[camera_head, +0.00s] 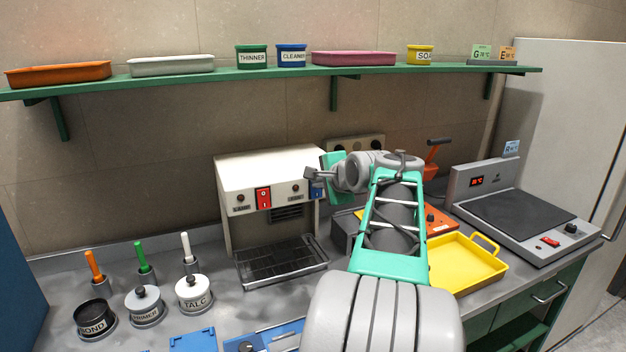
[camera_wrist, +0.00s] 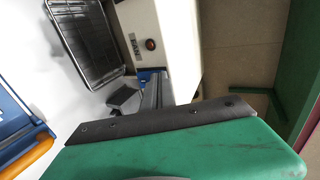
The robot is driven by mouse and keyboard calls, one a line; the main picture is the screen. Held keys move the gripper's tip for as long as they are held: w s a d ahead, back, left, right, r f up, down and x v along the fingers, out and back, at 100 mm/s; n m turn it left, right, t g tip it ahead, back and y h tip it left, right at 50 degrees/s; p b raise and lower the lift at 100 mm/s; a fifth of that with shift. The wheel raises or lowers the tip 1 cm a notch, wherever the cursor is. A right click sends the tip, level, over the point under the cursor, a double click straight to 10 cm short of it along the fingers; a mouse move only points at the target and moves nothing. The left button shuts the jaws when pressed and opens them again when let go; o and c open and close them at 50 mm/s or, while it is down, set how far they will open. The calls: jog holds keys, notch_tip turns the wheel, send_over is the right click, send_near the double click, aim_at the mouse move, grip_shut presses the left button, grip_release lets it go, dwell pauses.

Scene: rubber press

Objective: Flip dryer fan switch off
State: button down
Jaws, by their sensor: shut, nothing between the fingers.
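The dryer (camera_head: 265,172) is a cream box with a red rocker switch (camera_head: 263,198) and a blue switch (camera_head: 316,192) on its front. A small lamp (camera_head: 295,186) sits between them. In the wrist view, the lamp (camera_wrist: 150,44) looks orange-red beside a FAN label (camera_wrist: 134,42). Part of the blue switch (camera_wrist: 150,74) shows close to the fingers there. My gripper (camera_head: 312,173) is shut and empty, right at the front of the blue switch and partly covering it. I cannot tell whether it touches the switch, or how the rocker is tilted.
A black drip rack (camera_head: 282,265) lies below the dryer; it also shows in the wrist view (camera_wrist: 85,40). A yellow tray (camera_head: 465,262) and a hot plate (camera_head: 520,222) stand to the right. Labelled pots (camera_head: 193,294) stand left. A green shelf (camera_head: 210,77) runs above.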

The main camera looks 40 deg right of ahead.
jog(key=shift+s+d+r+p, duration=0.1)
jog(key=shift+r+p, duration=0.65)
jog(key=shift+r, duration=0.05)
jog(key=v, duration=1.3)
jog(key=shift+r+b, duration=0.35)
jog(key=shift+b, duration=0.1)
jog(key=shift+s, duration=0.15)
